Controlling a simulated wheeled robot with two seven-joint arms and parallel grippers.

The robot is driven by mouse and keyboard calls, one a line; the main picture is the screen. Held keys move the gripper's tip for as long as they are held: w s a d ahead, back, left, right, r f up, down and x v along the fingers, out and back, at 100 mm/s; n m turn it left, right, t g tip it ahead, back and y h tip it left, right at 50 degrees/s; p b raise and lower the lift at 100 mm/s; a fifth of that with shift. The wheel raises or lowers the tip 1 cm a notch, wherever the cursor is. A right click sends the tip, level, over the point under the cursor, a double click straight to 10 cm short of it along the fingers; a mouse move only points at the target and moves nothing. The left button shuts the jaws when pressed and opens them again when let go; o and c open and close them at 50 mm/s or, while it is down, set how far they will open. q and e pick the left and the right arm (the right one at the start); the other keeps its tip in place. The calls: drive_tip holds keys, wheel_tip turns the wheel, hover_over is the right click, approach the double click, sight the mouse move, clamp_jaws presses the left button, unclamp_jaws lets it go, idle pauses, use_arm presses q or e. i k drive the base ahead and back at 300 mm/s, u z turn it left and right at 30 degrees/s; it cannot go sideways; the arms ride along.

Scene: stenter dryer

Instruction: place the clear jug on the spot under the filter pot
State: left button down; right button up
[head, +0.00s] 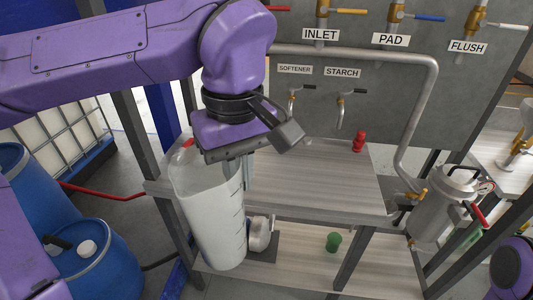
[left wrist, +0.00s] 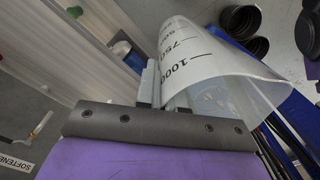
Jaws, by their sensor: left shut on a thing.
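The clear jug (head: 212,222), tall, translucent and marked with a scale, hangs slightly tilted in front of the bench's left end. My left gripper (head: 238,165) is above it, shut on its upper part; the jug partly hides the fingers. In the left wrist view the jug (left wrist: 225,72) shows its 750 and 1000 marks beside the gripper fingers (left wrist: 162,95). A metal lidded pot (head: 445,208) with a brass fitting, apparently the filter pot, stands at the right. The spot under it cannot be made out clearly. My right gripper is out of view.
The bench top (head: 325,175) is mostly clear, with a red object (head: 359,142) at its back. The lower shelf (head: 300,270) holds a green cup (head: 333,242) and a white device (head: 260,233). Blue drums (head: 105,262) stand left. A grey pipe (head: 425,110) runs down toward the pot.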

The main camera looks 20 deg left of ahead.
sight(384, 274)
drive_tip(key=i, duration=0.9)
